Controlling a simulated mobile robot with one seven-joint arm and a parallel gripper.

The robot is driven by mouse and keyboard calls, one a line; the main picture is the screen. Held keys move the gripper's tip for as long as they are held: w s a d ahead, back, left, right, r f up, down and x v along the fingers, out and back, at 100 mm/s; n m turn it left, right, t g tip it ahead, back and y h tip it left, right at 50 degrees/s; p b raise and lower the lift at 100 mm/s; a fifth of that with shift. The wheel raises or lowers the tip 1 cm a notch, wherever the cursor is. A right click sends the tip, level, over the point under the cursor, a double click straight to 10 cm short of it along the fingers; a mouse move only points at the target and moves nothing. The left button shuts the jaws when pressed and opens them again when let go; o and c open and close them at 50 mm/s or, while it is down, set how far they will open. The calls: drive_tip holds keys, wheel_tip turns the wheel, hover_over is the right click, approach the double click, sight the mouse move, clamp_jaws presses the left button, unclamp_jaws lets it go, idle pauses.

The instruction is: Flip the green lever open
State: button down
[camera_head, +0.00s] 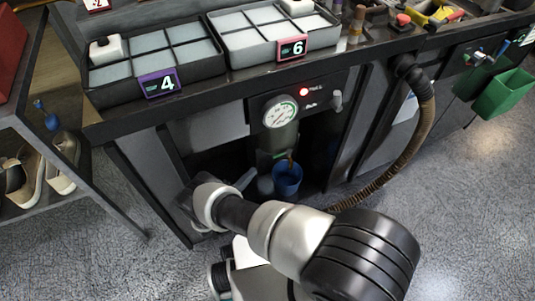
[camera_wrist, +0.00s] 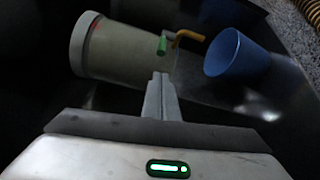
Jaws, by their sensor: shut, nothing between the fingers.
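The green lever (camera_wrist: 162,45) is in the wrist view, on the side of a pale grey-green cylindrical tank (camera_wrist: 115,52), beside a brass-coloured spout (camera_wrist: 188,36). In the head view the tank (camera_head: 281,137) stands in a recess under the counter, below a round gauge. My gripper (camera_wrist: 159,78) is shut and empty. In the wrist view its fingertips lie just below the lever in the picture; I cannot tell whether they touch it. A blue cup (camera_wrist: 229,54) is right of the spout; in the head view this cup (camera_head: 287,180) is below it. My arm hides part of the recess in the head view.
A round gauge (camera_head: 280,111) and a red light (camera_head: 304,92) are on the cabinet front. Trays marked 4 (camera_head: 160,84) and 6 (camera_head: 293,48) stand on the counter above. A brown ribbed hose (camera_head: 417,140) hangs at the right. A shoe rack (camera_head: 60,195) is at the left.

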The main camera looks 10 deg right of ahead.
idle(0.3)
drive_tip(key=b+x, duration=0.1)
drive_tip(key=x, duration=0.9)
drive_tip(key=shift+s, duration=0.2)
